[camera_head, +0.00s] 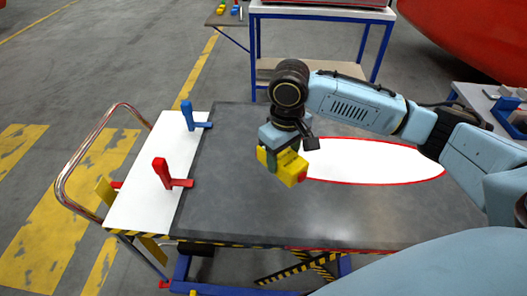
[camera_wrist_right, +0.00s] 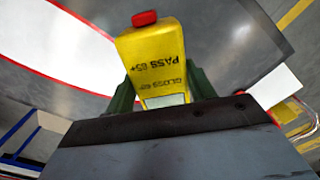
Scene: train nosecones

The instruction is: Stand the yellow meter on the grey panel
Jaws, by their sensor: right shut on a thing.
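The yellow meter (camera_head: 288,169) is held in my right gripper (camera_head: 277,160), above the middle of the dark grey panel (camera_head: 235,205). The meter looks tilted, with its red end toward the lower right. In the right wrist view the meter (camera_wrist_right: 152,58) shows the printed words PASS 85+ and GLOSS, with a red cap at its far end. Green fingers (camera_wrist_right: 160,88) close on both its sides. I cannot tell the exact gap between meter and panel. My left gripper is not in view.
A white oval with a red rim (camera_head: 375,162) lies on the panel to the right. A blue clamp (camera_head: 190,118) and a red clamp (camera_head: 170,175) stand along the left by a white strip (camera_head: 145,190). The panel's front left is clear.

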